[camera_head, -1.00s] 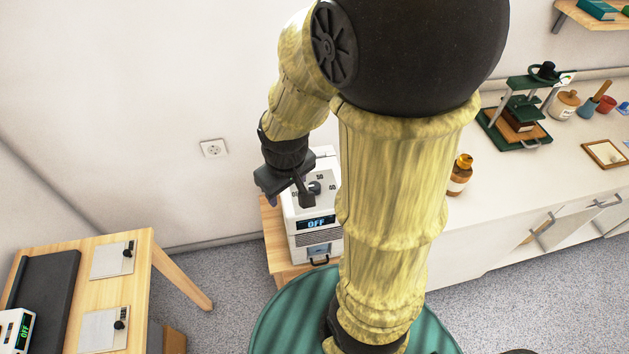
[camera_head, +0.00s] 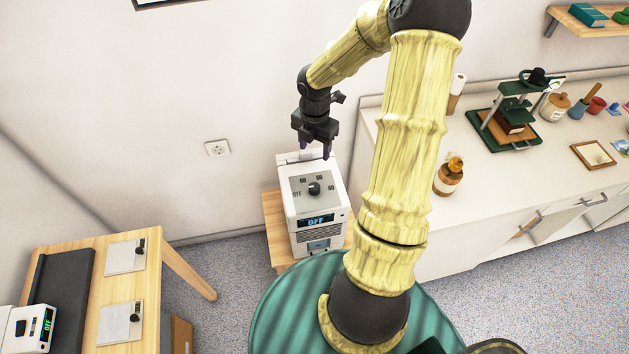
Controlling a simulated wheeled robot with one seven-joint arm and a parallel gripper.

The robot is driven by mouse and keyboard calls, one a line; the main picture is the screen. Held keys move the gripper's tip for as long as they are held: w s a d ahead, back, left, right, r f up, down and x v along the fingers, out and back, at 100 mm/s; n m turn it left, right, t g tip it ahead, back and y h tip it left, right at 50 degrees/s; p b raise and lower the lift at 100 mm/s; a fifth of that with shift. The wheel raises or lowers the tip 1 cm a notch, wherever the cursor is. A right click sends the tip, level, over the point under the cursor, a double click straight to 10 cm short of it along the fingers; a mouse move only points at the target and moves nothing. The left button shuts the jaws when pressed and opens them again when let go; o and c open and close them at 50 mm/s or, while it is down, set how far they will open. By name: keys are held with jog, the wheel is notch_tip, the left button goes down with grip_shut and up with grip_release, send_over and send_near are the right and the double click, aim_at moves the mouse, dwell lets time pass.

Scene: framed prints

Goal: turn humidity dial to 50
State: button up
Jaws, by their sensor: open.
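The humidity dial (camera_head: 314,188) is a round black knob on the sloped grey panel of a white box-shaped unit (camera_head: 335,196). Marks around it include OFF, 60, 50 and 40. The unit's display (camera_head: 317,221) reads OFF in blue. The small size of the knob leaves its pointer direction unclear. My gripper (camera_head: 314,153) is open and empty. It points down in front of the wall, above and behind the dial in the picture, and is apart from the knob.
The unit stands on a small wooden stand (camera_head: 274,220) against the wall. A white counter (camera_head: 480,175) on the right holds a brown bottle (camera_head: 448,177) and a green press (camera_head: 511,110). A wooden table (camera_head: 155,262) with another device (camera_head: 28,328) stands at left.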

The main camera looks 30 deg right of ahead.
aim_at(315, 186)
jog(key=shift+f, duration=0.1)
notch_tip(315, 186, down, 17)
jog(key=shift+f+b, duration=0.1)
jog(key=shift+b, duration=0.25)
dwell(0.5)
jog(key=shift+c, duration=0.2)
jog(key=c, duration=0.9)
